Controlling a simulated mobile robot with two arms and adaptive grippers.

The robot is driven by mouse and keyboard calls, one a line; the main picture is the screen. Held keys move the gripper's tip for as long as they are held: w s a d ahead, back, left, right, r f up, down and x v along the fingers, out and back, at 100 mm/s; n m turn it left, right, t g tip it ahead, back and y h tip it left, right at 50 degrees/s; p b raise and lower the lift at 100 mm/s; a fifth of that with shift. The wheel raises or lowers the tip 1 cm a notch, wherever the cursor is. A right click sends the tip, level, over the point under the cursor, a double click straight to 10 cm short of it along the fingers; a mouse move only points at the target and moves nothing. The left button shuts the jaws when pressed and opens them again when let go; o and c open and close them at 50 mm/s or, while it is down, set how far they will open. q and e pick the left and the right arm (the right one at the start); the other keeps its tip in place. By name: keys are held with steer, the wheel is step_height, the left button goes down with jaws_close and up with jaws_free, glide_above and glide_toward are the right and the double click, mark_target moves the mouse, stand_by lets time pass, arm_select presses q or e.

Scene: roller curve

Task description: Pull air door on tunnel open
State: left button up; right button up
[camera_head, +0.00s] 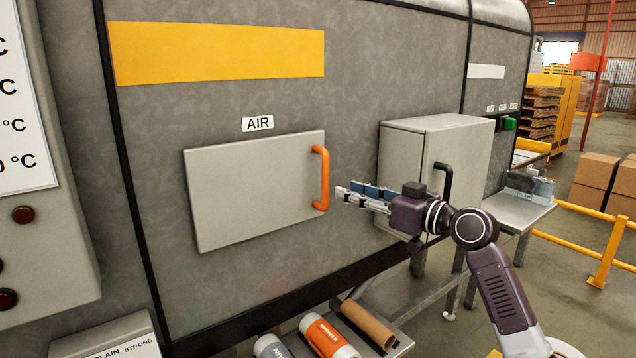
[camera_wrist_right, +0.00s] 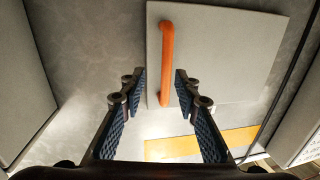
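The air door (camera_head: 248,190) is a light grey panel on the tunnel's grey wall, under an "AIR" label (camera_head: 258,123). It looks shut against the wall. Its orange handle (camera_head: 321,178) stands upright at the door's right edge. My right gripper (camera_head: 345,194) is just right of the handle's lower part in the head view, pointing left at it. In the right wrist view the gripper (camera_wrist_right: 160,84) is open, and the handle (camera_wrist_right: 167,62) lies ahead between the two fingers' lines. No finger visibly touches the handle. My left gripper is not in view.
A grey box (camera_head: 400,150) with a black handle (camera_head: 444,180) juts from the wall right of the door, behind my right arm. Rolls and cylinders (camera_head: 328,336) lie on a shelf below. A panel with buttons (camera_head: 22,214) stands at the left.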

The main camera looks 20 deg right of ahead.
mark_target(328, 179)
steer(key=shift+w+a+r+y+p, duration=0.1)
steer(key=shift+a+r+y+p, duration=0.15)
steer(key=shift+r, duration=0.2)
steer(key=shift+w+a+r+y+p, duration=0.1)
steer(key=shift+a+r+y, duration=0.05)
steer(key=shift+a+r, duration=0.25)
steer(key=p+x, duration=0.1)
steer(key=x, duration=0.4)
steer(key=shift+a, duration=0.15)
steer(key=shift+w+a+f+p, duration=0.1)
steer(key=shift+w+a+p, duration=0.25)
steer(key=shift+w, duration=0.35)
jaws_close()
